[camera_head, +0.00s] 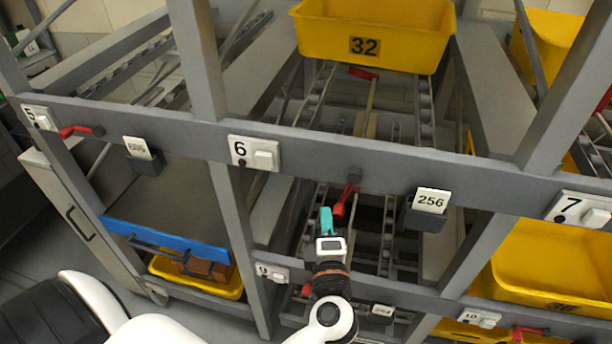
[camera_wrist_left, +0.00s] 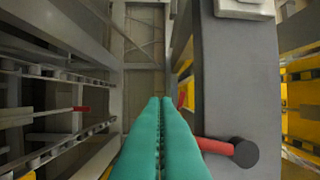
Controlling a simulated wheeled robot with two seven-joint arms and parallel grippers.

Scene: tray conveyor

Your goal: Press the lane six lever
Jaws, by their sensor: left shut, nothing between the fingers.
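The lane six sign (camera_head: 254,152) is on the grey front beam. My left gripper (camera_head: 327,220) has teal fingers, shut and empty, just left of the lever's lower end. In the left wrist view, the shut fingers (camera_wrist_left: 160,110) point into the rack. The red lever (camera_wrist_left: 214,146) and its black pivot lie right of them, its far end reaching the fingers' edge. I cannot tell whether they touch. My right gripper is not in view.
A yellow tray (camera_head: 375,37) marked 32 sits on the rails above. A card holder (camera_head: 427,208) marked 256 is on the beam at right. Other red levers (camera_head: 75,131) stand beside lane five and lower lanes. Grey posts flank the lane opening.

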